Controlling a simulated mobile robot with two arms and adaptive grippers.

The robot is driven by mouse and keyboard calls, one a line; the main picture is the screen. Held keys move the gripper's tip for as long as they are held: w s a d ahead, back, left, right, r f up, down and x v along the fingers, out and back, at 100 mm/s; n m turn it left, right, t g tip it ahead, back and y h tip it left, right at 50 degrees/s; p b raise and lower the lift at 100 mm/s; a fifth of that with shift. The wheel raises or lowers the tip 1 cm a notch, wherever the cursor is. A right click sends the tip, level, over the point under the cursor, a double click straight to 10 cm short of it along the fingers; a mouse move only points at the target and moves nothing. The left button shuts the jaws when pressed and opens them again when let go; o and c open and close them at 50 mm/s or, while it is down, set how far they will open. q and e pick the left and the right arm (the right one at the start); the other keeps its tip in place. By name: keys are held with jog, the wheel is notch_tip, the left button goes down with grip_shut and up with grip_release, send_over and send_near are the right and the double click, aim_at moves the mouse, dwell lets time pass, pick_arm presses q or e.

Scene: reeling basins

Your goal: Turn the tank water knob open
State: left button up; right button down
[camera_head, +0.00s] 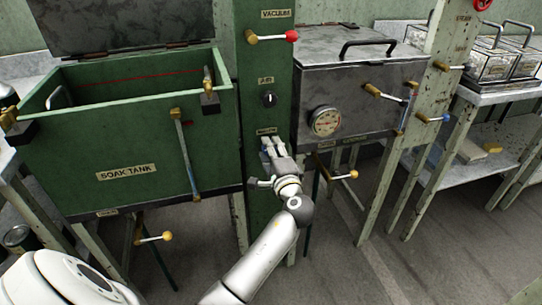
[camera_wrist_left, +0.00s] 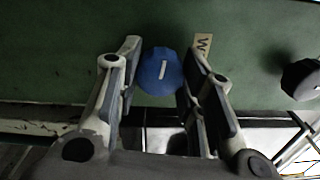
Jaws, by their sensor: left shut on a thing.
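The water knob (camera_wrist_left: 161,71) is round and blue, with a white line running upright in the left wrist view. It sits on the green panel (camera_wrist_left: 70,50), beside a partly hidden label (camera_wrist_left: 202,47) starting with W. My left gripper (camera_wrist_left: 158,75) has a finger on each side of the knob and is shut on it. In the head view my left gripper (camera_head: 272,150) is against the green column (camera_head: 262,205), just below a small label, and hides the knob. My right gripper is not in view.
A black knob (camera_head: 269,99) is above my left gripper, with a red-ended vacuum lever (camera_head: 272,36) higher up. The green soak tank (camera_head: 120,140) stands left. A grey tank with a gauge (camera_head: 325,121) stands right. A yellow-ended lever (camera_head: 340,175) juts out close by.

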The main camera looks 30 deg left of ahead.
pick_arm(q)
jog(key=shift+f+n+b, duration=0.1)
jog(key=shift+n+b, duration=0.45)
jog(key=shift+n, duration=0.45)
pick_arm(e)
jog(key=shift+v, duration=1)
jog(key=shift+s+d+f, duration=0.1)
pick_arm(q)
jog(key=o, duration=1.1)
jog(key=shift+c, duration=0.2)
jog(key=v, duration=1.2)
